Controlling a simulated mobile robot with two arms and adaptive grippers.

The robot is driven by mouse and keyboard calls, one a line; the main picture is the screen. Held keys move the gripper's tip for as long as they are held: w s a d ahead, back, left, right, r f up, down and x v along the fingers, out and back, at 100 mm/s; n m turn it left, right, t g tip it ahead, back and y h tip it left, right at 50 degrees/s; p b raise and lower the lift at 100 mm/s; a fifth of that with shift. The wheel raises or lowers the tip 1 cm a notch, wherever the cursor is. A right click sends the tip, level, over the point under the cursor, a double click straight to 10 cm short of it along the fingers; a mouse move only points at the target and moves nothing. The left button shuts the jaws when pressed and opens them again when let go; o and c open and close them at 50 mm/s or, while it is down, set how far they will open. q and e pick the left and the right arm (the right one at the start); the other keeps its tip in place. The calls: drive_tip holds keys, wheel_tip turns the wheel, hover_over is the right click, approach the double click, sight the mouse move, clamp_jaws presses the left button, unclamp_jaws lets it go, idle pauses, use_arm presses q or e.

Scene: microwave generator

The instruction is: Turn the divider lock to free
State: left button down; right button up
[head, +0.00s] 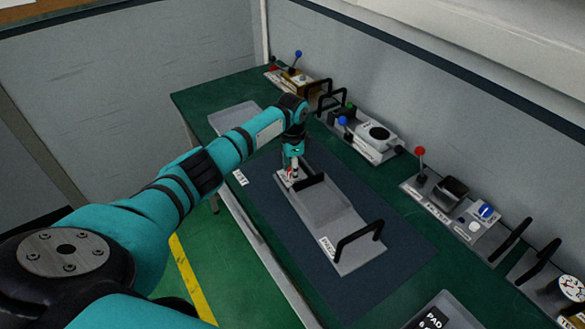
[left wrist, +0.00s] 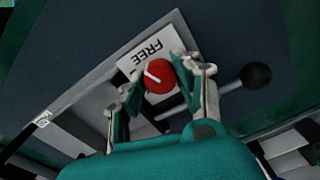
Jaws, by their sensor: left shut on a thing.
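The divider lock is a round red knob with a white pointer line, seen in the left wrist view (left wrist: 159,76). It sits on a white plate (left wrist: 150,52) marked FREE, which reads upside down there. The pointer slants toward the upper left of that view. My left gripper (left wrist: 157,80) has a finger on each side of the knob and is shut on it. In the head view, my left gripper (head: 291,170) points down at the far end of the long grey unit (head: 333,220) and hides most of the knob. My right gripper is in neither view.
The unit lies on a dark blue mat (head: 395,235) on a green bench and has a black handle (head: 360,238) at its near end. A black ball-ended rod (left wrist: 256,76) is close to the right finger. Several devices with levers line the wall. A grey tray (head: 226,117) is beyond.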

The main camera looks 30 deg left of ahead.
use_arm(q)
drive_tip(key=shift+m, duration=2.2)
drive_tip(key=c, duration=0.9)
unclamp_jaws()
drive_tip(key=shift+c, duration=0.2)
wheel_tip(320, 180, up, 12)
